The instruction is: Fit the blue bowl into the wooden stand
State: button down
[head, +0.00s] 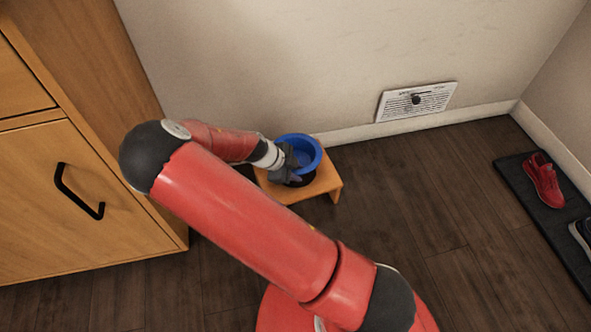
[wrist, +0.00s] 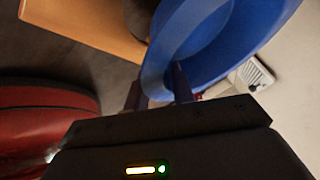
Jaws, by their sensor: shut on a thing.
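The blue bowl (head: 300,150) is held over the wooden stand (head: 322,188), a low orange-brown stand with a dark round opening (head: 303,181) in its top. My gripper (head: 291,163) is shut on the near left side of the bowl. In the wrist view the fingers of my gripper (wrist: 160,95) meet the wall of the bowl (wrist: 205,45), and an edge of the stand (wrist: 85,25) shows beside it. The bowl looks above the opening and shifted toward the wall. The gripper hides part of the opening, and the exact gap is unclear.
A wooden cabinet (head: 75,195) stands at the left. The wall with a white vent (head: 416,101) is behind the stand. A dark mat (head: 535,205) with shoes lies at the right. The floor between the stand and mat is clear.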

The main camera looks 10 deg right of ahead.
jog(key=shift+f+b, duration=0.8)
jog(key=shift+f, duration=0.7)
jog(key=shift+f+b, duration=0.35)
jog(key=shift+f, duration=0.75)
dwell(0.5)
jog(key=c, duration=1.3)
grip_release()
jog(key=shift+o, duration=1)
jog(key=shift+s+f, duration=0.1)
jog(key=shift+a, duration=0.1)
jog(key=p+v, duration=0.2)
jog(key=v, duration=0.6)
